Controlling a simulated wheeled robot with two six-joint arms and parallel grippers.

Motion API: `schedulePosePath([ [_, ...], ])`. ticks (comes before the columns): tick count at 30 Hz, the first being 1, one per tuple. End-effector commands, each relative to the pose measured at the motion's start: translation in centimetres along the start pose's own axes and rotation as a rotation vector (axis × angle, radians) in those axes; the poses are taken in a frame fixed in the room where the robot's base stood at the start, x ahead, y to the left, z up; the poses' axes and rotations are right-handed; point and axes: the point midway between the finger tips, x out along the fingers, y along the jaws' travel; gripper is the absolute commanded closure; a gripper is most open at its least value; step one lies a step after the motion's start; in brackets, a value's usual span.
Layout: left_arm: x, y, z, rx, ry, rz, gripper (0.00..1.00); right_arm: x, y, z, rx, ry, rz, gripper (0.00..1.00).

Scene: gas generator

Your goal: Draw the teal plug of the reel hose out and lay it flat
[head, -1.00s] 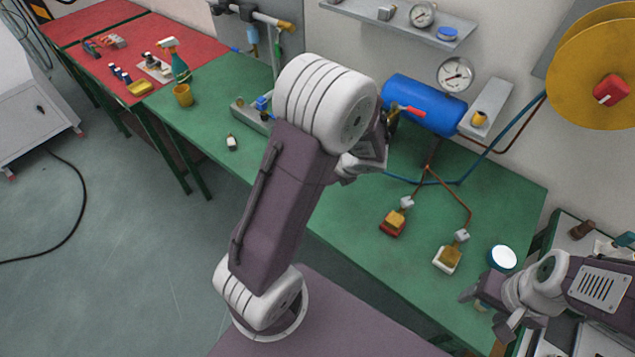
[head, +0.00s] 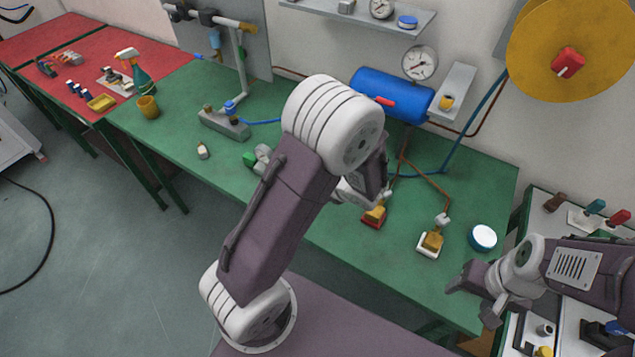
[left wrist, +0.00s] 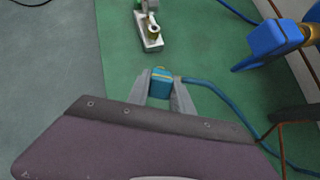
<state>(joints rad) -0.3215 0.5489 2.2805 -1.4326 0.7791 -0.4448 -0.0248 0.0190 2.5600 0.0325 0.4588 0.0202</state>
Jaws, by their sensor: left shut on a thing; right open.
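The teal plug (left wrist: 160,83) is between the fingers of my left gripper (left wrist: 161,88) in the left wrist view. The gripper is shut on it. A blue hose (left wrist: 215,90) runs from beside the plug to the right. A pale block with a brass fitting (left wrist: 152,33) lies ahead of the plug, with a gap of green tabletop between. In the head view my left arm hides the plug, and only part of my left gripper (head: 366,187) shows. The yellow hose reel (head: 535,60) hangs on the wall. My right gripper (head: 477,296) is open and empty at the bench's right front.
A blue tank (head: 350,90) stands at the back of the green bench (head: 330,225). A green-ended grey fitting (head: 249,159) is left of my arm.

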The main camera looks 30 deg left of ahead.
Motion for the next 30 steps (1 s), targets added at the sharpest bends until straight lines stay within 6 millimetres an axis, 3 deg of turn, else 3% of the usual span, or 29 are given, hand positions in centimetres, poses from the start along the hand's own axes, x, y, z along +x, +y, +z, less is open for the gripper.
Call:
schedulePosePath([
  [3,1.4,0.0,-1.4,0.0,0.0,0.0,1.0,1.9,0.0,0.2,0.0,0.0,0.0,0.38],
  [18,5.6,0.0,-5.6,-0.001,0.0,0.0,1.0,7.7,0.1,0.8,0.0,0.0,0.0,0.38],
  [29,5.8,0.0,-5.8,0.0,0.0,0.0,1.0,8.0,0.2,0.8,0.0,0.0,0.0,0.38],
  [30,5.8,0.0,-5.8,0.0,0.0,0.0,0.65,8.0,0.2,0.8,0.0,0.0,0.0,0.38],
])
